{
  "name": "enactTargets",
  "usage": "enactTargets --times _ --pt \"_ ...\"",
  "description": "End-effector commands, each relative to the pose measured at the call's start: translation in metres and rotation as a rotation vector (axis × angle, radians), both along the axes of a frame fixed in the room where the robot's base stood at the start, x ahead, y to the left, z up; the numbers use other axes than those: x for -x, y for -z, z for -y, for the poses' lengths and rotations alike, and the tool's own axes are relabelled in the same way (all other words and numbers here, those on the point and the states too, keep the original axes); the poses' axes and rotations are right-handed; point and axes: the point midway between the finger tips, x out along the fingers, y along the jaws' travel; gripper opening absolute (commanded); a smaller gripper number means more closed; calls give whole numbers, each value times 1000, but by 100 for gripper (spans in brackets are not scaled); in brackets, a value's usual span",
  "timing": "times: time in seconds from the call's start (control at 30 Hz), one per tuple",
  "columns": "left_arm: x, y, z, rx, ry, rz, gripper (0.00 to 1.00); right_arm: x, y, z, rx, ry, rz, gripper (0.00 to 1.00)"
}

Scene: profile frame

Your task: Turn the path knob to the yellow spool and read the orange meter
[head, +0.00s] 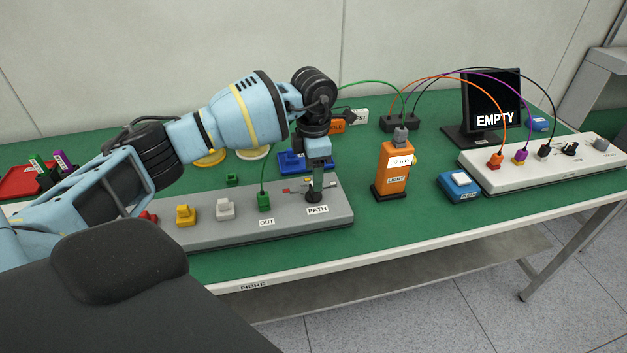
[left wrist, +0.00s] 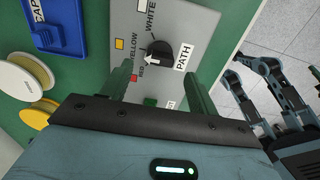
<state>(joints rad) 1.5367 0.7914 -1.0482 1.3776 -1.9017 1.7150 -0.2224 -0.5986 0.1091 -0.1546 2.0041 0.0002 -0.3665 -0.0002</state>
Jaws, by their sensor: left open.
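The black path knob (left wrist: 160,50) stands on the grey panel (head: 335,222), by its PATH label. In the left wrist view its white arrow points left, toward the YELLOW and RED marks; I cannot tell which exactly. My left gripper (head: 318,185) is open and points down at the knob; in the wrist view its green fingers (left wrist: 158,92) are apart, with the knob just beyond them. The yellow spool (left wrist: 38,113) lies beside the white spool (left wrist: 25,78); my arm partly hides the yellow spool (head: 210,158). The orange meter (head: 394,172), labelled LIGHT, stands upright right of the panel; its small display is unreadable.
A blue box with a white button (head: 460,185) sits right of the meter. A white unit (head: 545,165) with coloured plugs and a screen (head: 492,105) reading EMPTY stand farther right. Cables arch above the table. A blue tray (head: 300,163) lies behind the panel.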

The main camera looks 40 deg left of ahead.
Motion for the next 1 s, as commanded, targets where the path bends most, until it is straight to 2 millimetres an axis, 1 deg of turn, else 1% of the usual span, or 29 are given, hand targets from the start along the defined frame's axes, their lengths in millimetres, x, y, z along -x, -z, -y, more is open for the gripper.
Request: enactTargets --times 0.03,0.13,0.2,0.33,0.87,0.93,0.97,1.0 --pt "0 -9 0 0 0 4 60 -1 0 0 0 0 2 36" --pt "0 -21 0 1 -1 2 60 -2 0 0 -1 0 4 36" --pt "0 -27 0 1 -1 2 60 -3 0 0 0 0 6 36" --pt "0 -33 0 0 -1 0 60 -4 0 0 0 0 6 36" --pt "0 -33 1 2 0 -1 60 -1 0 0 -1 1 2 36" --pt "1 -29 6 18 6 -4 60 0 0 0 -1 1 1 36" --pt "2 -26 11 33 11 -5 60 -1 -1 0 -1 1 1 36" --pt "4 -19 20 62 21 -9 60 -1 -1 0 -1 1 2 36"
